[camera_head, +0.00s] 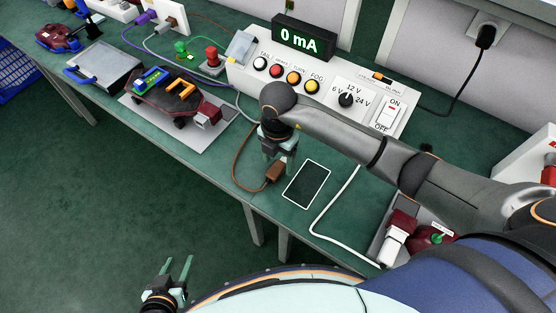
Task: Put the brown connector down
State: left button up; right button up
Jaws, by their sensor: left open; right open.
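The brown connector (272,174) lies on the green bench near its front edge, just left of a dark rectangular pad with a white outline (306,184). Its brown cable (235,165) curves away behind it to the left. My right gripper (279,158) points down just above and behind the connector. Its fingers are open, and I see nothing held; whether a fingertip touches the connector I cannot tell. My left gripper (179,272) is open and empty, low in front of the bench over the floor.
A test box (330,84) with buttons, a knob and a "0 mA" display (303,39) stands behind. A white cable (334,208) runs right of the pad. Another lamp (432,238) sits at lower right, partly hidden by my arm.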

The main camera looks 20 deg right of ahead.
aim_at(278, 166)
notch_tip(278, 166, up, 11)
jog(key=shift+r+p, duration=0.2)
jog(key=shift+p, duration=0.1)
dwell(1.5)
